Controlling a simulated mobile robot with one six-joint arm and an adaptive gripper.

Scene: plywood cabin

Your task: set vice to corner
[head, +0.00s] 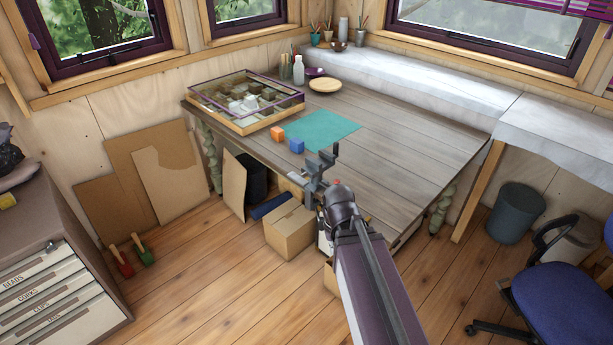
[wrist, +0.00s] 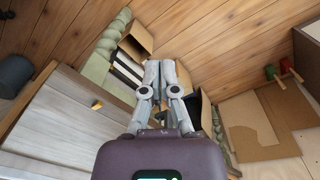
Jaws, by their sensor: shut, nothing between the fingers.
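A grey vice (head: 317,164) stands at the front edge of the grey plank table (head: 420,150), close to its near left part. My arm reaches in from the bottom of the head view and ends just in front of the vice, partly covering its lower part. I cannot tell whether my gripper touches it. In the wrist view my gripper (wrist: 161,66) has its two grey fingers together, with nothing between them. It points down past the table edge (wrist: 75,95), toward the boxes and floor. I cannot make out the vice in the wrist view.
A cardboard box (head: 289,228) stands on the floor below the edge. The table's right half is clear.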

